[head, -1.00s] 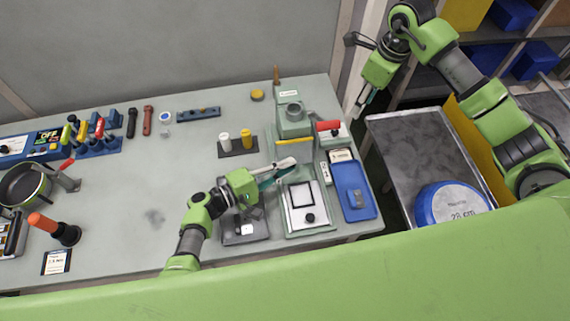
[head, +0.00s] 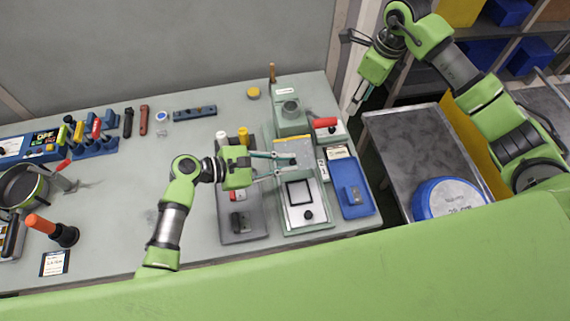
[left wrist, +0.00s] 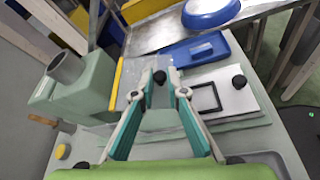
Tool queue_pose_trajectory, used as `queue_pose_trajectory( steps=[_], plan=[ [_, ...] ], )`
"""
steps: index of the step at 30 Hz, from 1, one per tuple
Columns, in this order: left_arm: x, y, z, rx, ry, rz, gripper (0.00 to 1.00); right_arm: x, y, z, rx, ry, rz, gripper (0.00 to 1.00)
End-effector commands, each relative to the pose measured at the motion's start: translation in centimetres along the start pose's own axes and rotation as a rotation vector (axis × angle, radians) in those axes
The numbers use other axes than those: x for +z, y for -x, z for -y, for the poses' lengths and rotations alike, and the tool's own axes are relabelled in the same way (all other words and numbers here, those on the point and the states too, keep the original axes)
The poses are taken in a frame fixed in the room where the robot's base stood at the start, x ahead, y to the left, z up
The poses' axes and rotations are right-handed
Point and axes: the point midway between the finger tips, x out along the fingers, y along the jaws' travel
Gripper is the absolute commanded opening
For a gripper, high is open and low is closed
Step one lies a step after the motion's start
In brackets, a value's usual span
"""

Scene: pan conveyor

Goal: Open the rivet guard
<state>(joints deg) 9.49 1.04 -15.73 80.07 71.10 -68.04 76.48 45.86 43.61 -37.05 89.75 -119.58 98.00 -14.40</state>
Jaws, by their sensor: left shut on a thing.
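The rivet guard looks like a clear panel with a yellow edge (head: 292,139), in front of the grey-green press head (head: 290,112). It also shows in the left wrist view, with its yellow strip (left wrist: 116,82) left of my fingers. My left gripper (head: 294,163) reaches over the press from the left. In the left wrist view, its fingertips (left wrist: 161,77) are shut on a small black knob (left wrist: 158,76) at the guard. My fingers partly hide the panel. My right gripper (head: 358,72) is open and empty at the upper right, away from the press.
A framed white plate (head: 300,192) with a black knob lies in front of the guard. A grey fixture (head: 240,222) is on the left. White and yellow pegs stand behind my left wrist.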

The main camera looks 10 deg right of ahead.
Motion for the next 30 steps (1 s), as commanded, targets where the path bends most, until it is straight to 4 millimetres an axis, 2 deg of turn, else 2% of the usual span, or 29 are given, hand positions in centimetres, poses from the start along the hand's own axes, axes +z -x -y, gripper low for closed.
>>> queue_pose_trajectory(
  steps=[15,30],
  plan=[
    [2.3,1.0,-1.8,-0.148,0.363,0.001,0.0,0.0,0.0,0.0,0.0,0.0,0.0,0.38],
    [2.8,1.2,-2.4,-0.189,0.466,0.0,0.0,0.0,0.0,0.0,0.0,0.0,0.0,0.38]
  ],
)
